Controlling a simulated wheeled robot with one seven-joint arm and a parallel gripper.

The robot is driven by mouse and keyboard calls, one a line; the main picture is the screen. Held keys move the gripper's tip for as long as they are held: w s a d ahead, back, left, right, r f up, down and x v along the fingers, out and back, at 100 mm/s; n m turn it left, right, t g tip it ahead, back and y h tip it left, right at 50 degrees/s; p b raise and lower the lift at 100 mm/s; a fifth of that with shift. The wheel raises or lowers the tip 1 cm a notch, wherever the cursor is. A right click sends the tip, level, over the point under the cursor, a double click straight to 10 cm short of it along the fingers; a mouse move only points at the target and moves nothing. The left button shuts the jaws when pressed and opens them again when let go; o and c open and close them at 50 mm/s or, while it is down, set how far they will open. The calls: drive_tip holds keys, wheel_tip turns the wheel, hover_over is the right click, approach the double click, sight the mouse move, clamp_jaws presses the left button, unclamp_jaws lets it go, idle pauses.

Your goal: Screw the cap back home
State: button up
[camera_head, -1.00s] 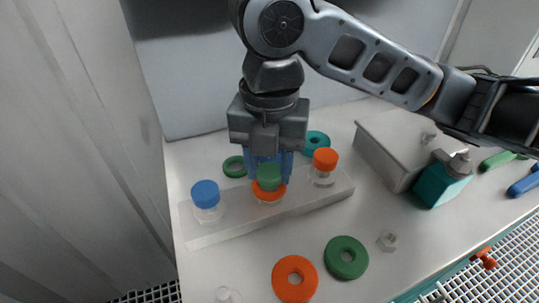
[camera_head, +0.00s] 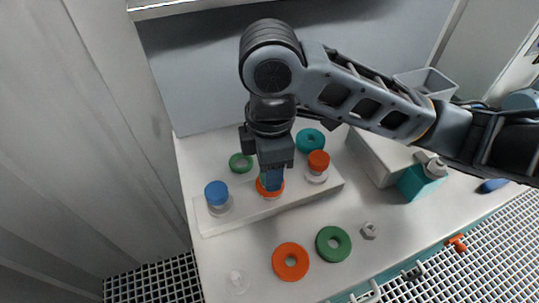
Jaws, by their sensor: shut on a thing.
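A white rack (camera_head: 239,216) holds three vessels in a row. The left vessel has a blue cap (camera_head: 216,193) and the right one an orange-red cap (camera_head: 318,161). An orange ring (camera_head: 270,192) shows around the middle vessel just below the cap. Whether the cap sits fully on the vessel cannot be seen.
Green (camera_head: 240,163) and teal (camera_head: 311,141) rings lie behind the rack. Orange (camera_head: 290,261) and green (camera_head: 333,244) rings and a hex nut (camera_head: 369,230) lie in front. A grey box (camera_head: 373,158) and a teal block (camera_head: 419,184) stand to the right.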

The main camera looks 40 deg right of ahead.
drive_tip(key=m+p, duration=0.1)
drive_tip(key=m, duration=0.1)
drive_tip(key=shift+s+a+r+m+p, duration=0.1)
drive_tip(key=shift+s+a+m+p, duration=0.05)
drive_tip(key=shift+s+m+p, duration=0.2)
drive_tip(key=shift+f+m, duration=0.2)
drive_tip(key=shift+m, duration=0.05)
drive_tip(key=shift+c, duration=0.4)
drive_tip(key=o, duration=1.3)
drive_tip(key=shift+w+r, duration=0.1)
drive_tip(key=shift+c, duration=0.2)
drive_tip(key=shift+r, duration=0.1)
